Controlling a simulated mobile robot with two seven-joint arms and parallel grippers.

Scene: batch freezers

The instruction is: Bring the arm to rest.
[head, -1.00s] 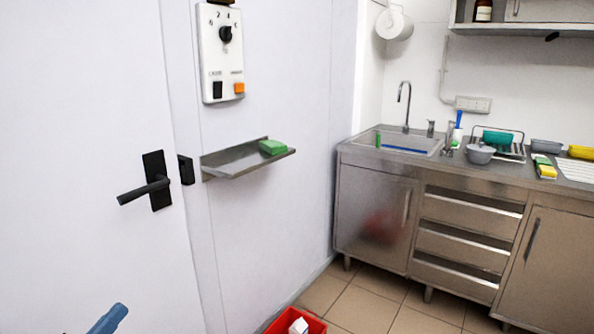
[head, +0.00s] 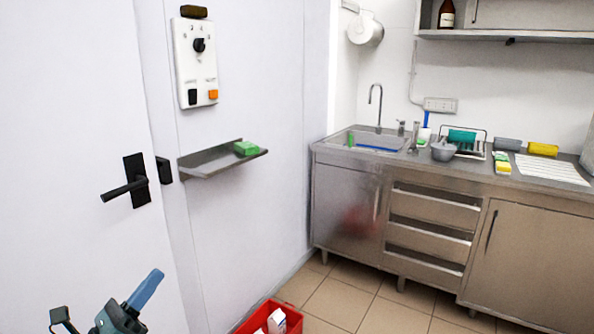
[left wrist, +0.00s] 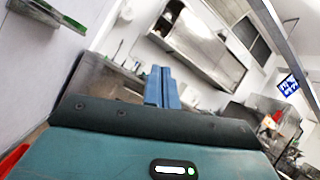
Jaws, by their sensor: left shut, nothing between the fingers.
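My left gripper (head: 146,289) is at the lower left of the head view, in front of the white door. Its blue fingers point up and to the right. In the left wrist view the two blue fingers (left wrist: 161,87) lie side by side, shut, with nothing between them. The gripper touches nothing that I can see. My right gripper is in neither view.
The white door has a black handle (head: 125,190). A control panel (head: 196,62) and a metal shelf (head: 207,163) with a green block (head: 246,148) are on the wall. A red crate (head: 251,320) stands on the floor. A steel sink counter (head: 440,180) runs along the right.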

